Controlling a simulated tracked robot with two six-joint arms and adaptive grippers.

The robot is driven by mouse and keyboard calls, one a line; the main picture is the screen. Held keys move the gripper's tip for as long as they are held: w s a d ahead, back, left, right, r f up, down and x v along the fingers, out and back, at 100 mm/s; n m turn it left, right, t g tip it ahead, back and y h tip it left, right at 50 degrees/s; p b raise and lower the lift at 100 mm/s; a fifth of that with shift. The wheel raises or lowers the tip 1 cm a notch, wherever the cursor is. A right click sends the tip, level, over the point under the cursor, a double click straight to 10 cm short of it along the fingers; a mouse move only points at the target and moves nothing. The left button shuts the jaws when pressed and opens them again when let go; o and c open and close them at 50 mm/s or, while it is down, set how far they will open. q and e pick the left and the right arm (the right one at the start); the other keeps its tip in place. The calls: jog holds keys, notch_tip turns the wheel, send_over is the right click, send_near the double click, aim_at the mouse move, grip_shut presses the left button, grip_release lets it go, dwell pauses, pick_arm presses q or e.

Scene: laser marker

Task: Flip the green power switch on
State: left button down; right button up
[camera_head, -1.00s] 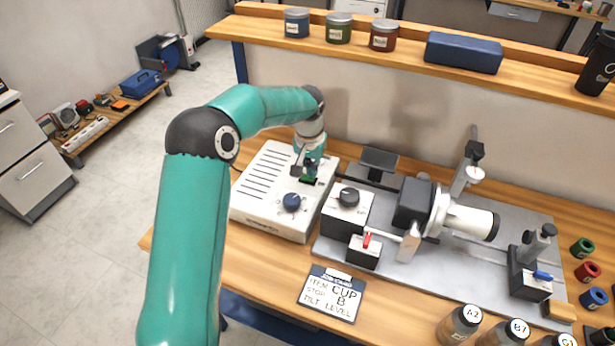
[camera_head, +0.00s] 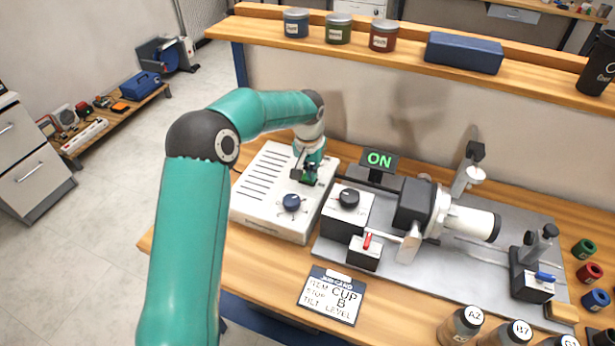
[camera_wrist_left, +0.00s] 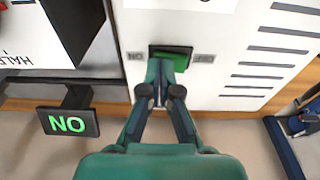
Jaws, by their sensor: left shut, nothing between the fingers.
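The green power switch (camera_wrist_left: 172,58) is on the white power box (camera_head: 270,210), in a dark frame with small labels on both sides. In the left wrist view the tips of my left gripper (camera_wrist_left: 160,70) are shut and empty, right at the switch and covering part of it; whether they touch it I cannot tell. In the head view my left gripper (camera_head: 305,176) is over the box's right part, and hides most of the switch. A small dark display (camera_head: 379,160) behind the box shows a lit green "ON"; it shows upside down in the left wrist view (camera_wrist_left: 67,123).
A marking machine (camera_head: 440,212) with a grey base plate stands to the right. A job card (camera_head: 332,294) lies in front. A shelf (camera_head: 400,62) with cans runs along the back.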

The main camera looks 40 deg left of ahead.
pick_arm(q)
jog(key=shift+r+p, duration=2.25)
jog(key=shift+r, duration=1.15)
